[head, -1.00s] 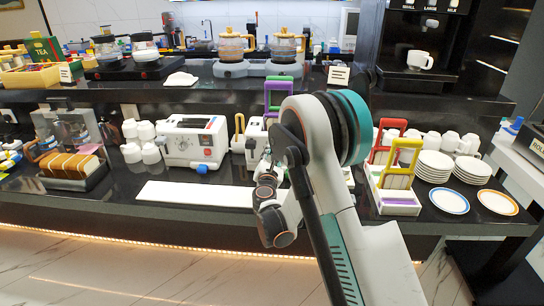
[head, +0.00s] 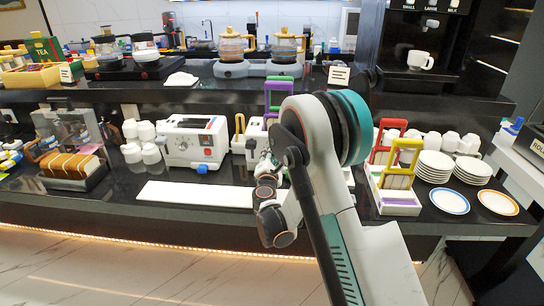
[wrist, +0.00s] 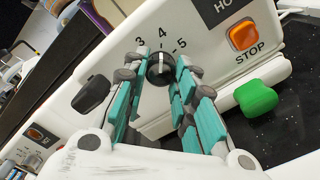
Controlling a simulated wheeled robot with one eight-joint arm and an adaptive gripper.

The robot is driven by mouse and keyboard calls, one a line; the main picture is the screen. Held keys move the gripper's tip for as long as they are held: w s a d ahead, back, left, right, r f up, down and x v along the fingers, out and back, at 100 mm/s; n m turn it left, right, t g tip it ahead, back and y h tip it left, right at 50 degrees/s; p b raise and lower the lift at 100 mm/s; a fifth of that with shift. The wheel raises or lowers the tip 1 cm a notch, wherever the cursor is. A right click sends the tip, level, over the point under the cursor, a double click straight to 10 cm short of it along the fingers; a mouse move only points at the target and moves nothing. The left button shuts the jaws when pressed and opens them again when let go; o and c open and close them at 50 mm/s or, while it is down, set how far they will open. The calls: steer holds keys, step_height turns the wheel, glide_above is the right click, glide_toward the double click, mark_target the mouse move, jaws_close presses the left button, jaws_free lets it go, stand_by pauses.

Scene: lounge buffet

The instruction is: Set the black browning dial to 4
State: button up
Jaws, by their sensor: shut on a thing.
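In the wrist view, the black browning dial (wrist: 157,76) sits on the front of a white toaster (wrist: 205,45), with the printed numbers 3, 4 and 5 around its upper side. The white line on the dial points up at about the 4. My gripper (wrist: 161,66) has its teal fingers on both sides of the dial and is shut on it. In the head view, this toaster (head: 252,136) is mostly hidden behind my arm, and the dial cannot be seen there.
On the same toaster are an orange STOP button (wrist: 243,35), a green knob (wrist: 257,98) and a black lever (wrist: 91,95). Another white toaster (head: 194,141) stands to the left. A white board (head: 195,194) lies in front; plates (head: 434,166) are at the right.

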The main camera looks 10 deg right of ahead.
steer(key=shift+s+f, duration=0.15)
steer(key=o, duration=1)
steer(key=shift+o, duration=0.2)
steer(key=shift+s+a+f, duration=0.2)
steer(key=shift+s, duration=0.35)
steer(key=shift+o, duration=0.4)
steer(key=shift+s+f, duration=0.25)
steer(key=v, duration=0.3)
steer(key=r+v, duration=0.1)
steer(key=v, duration=0.1)
steer(key=shift+s+a, duration=0.2)
steer(key=shift+s, duration=0.1)
